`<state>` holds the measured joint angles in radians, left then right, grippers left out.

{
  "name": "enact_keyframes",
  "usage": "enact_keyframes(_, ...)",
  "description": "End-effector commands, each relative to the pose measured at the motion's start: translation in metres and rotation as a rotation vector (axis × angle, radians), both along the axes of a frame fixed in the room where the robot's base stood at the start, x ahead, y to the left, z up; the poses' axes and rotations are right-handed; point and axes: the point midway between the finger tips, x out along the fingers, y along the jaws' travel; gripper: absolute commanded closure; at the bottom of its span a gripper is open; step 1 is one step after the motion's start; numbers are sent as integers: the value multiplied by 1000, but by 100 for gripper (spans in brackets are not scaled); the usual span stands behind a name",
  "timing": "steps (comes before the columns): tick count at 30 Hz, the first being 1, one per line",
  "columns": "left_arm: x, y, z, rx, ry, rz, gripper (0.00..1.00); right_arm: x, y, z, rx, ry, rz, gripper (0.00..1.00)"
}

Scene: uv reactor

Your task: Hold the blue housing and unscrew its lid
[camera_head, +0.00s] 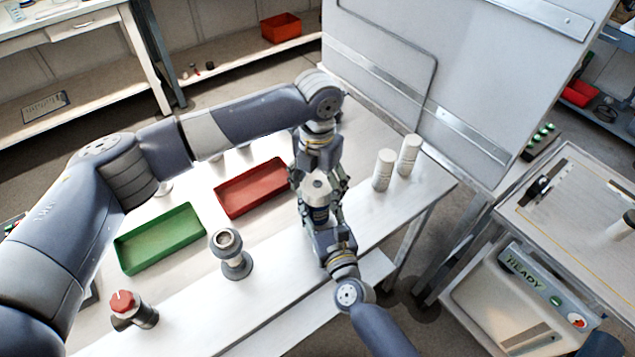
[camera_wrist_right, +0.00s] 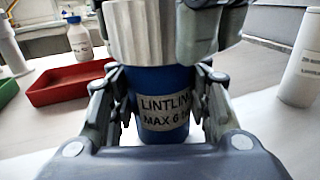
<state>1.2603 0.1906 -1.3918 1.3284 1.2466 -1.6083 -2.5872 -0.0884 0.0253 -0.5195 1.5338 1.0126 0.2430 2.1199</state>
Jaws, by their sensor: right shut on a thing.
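The blue housing (camera_wrist_right: 165,88) stands upright with a printed label on its front. My right gripper (camera_head: 322,222) is shut on the housing from the front, one finger on each side. The ribbed pale lid (camera_wrist_right: 140,32) sits on top of the housing and also shows in the head view (camera_head: 317,187). My left gripper (camera_head: 318,178) comes down from above with its fingers on both sides of the lid. Whether those fingers press on the lid or stand just clear of it, I cannot tell. The lid's top is out of the wrist view.
A red tray (camera_head: 222,207) and a green tray (camera_head: 135,262) lie left on the white table. A round grey fitting (camera_head: 237,266) and a red-knobbed part (camera_head: 124,303) stand in front. Two white cylinders (camera_head: 383,170) (camera_head: 409,155) stand to the right. A white panel rises behind.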

Motion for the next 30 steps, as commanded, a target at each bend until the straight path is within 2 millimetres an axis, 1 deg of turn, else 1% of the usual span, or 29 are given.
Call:
enact_keyframes(1,0,0,0,0,0,0,43,0,0,1,0,-1,-1,100)
enact_keyframes(2,0,0,0,0,0,0,50,0,0,1,0,-1,-1,100)
enact_keyframes(3,0,0,0,0,0,0,59,0,0,1,0,-1,0,100)
enact_keyframes(5,0,0,0,0,0,0,72,0,0,1,0,-1,0,100)
enact_keyframes(6,0,0,0,0,0,0,75,0,0,1,0,-1,0,100)
enact_keyframes(11,0,0,0,0,0,8,75,0,0,1,0,-1,0,100)
enact_keyframes(14,0,-1,0,-2,1,77,75,0,0,1,0,-1,0,100)
enact_keyframes(17,-1,-1,0,-2,2,229,75,0,0,1,0,-1,0,100)
enact_keyframes(30,0,-1,0,-1,3,1103,75,0,0,1,0,-1,0,100)
